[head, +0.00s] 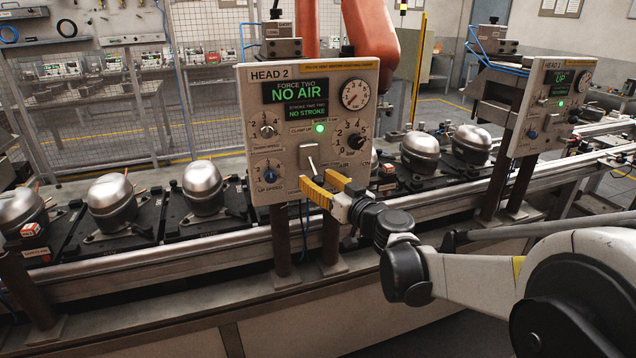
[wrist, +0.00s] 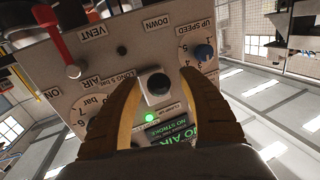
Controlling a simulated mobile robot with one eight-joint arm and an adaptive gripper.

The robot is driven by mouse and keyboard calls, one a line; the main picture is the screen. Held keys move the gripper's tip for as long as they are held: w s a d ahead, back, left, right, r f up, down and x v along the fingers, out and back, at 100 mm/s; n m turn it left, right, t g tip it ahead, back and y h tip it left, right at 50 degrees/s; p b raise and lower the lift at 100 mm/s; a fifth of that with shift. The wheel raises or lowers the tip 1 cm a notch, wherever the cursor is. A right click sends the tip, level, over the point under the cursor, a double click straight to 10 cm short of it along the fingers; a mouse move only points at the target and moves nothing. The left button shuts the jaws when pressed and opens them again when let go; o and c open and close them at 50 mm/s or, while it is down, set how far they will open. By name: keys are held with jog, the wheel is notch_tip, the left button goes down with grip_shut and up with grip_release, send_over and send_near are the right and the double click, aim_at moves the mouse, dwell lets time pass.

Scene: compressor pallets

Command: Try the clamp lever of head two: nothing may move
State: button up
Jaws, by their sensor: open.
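The head two panel (head: 285,95) faces me, labelled HEAD 2, with green displays reading NO AIR and NO STROKE. A green lamp (head: 320,128) is lit below them. The clamp lever's pale mount (head: 308,154) is low in the middle of the panel. In the wrist view, which is upside down, the clamp lever (wrist: 156,84) shows end-on as a dark knob in a pale block. My gripper (head: 317,181) is open, its yellow fingers in front of the panel. In the wrist view the fingers (wrist: 160,76) stand either side of the lever; contact cannot be told.
A red-handled air valve (wrist: 62,42) and a blue up-speed knob (wrist: 203,52) flank the lever. Pallets with compressors (head: 112,197) line the conveyor (head: 150,262) behind. The head one panel (head: 553,105) stands at right. A mesh fence (head: 205,70) is at the back.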

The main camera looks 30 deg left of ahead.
grip_shut()
